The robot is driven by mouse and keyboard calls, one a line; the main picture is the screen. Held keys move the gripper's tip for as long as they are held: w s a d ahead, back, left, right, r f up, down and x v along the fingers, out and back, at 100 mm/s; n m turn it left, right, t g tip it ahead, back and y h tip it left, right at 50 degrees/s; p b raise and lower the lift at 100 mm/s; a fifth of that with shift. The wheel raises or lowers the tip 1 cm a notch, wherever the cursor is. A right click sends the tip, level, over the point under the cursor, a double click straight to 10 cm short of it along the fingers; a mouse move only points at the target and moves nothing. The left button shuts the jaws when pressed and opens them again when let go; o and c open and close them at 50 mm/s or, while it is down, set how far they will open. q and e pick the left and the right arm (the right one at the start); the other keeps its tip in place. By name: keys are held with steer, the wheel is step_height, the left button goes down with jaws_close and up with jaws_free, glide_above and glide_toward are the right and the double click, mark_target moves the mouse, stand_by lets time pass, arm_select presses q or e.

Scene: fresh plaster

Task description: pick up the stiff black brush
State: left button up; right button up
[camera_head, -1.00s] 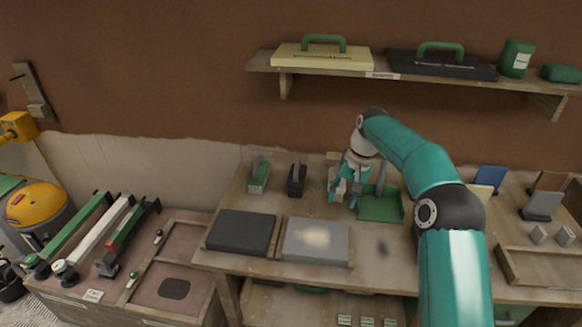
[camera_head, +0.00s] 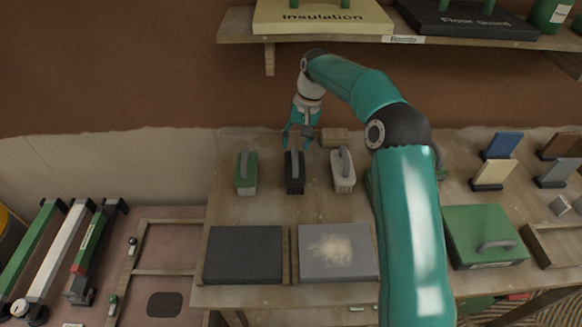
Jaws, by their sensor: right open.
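The stiff black brush (camera_head: 294,185) stands upright on the bench, the middle one of three brushes, with a grey handle on its dark body. My right gripper (camera_head: 299,142) is open and points down at the top of the black brush's handle, overlapping it in the picture. I cannot tell whether the fingers touch the handle or straddle it. A green brush (camera_head: 246,184) stands to the left and a pale brush (camera_head: 343,184) to the right. My left gripper is not in view.
A dark pad (camera_head: 243,254) and a grey pad with a pale smear (camera_head: 336,254) lie at the bench front. A small wooden block (camera_head: 335,137) sits behind the brushes. A green box (camera_head: 485,237) stands right of my arm. A shelf (camera_head: 234,26) hangs above.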

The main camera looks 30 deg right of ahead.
mark_target(295, 152)
steer(key=shift+a+f+p, duration=0.15)
steer(key=shift+f+p, duration=0.05)
steer(key=shift+f, duration=1.1)
steer(key=shift+a+f+p, duration=0.15)
steer(key=shift+f, duration=1.15)
jaws_close()
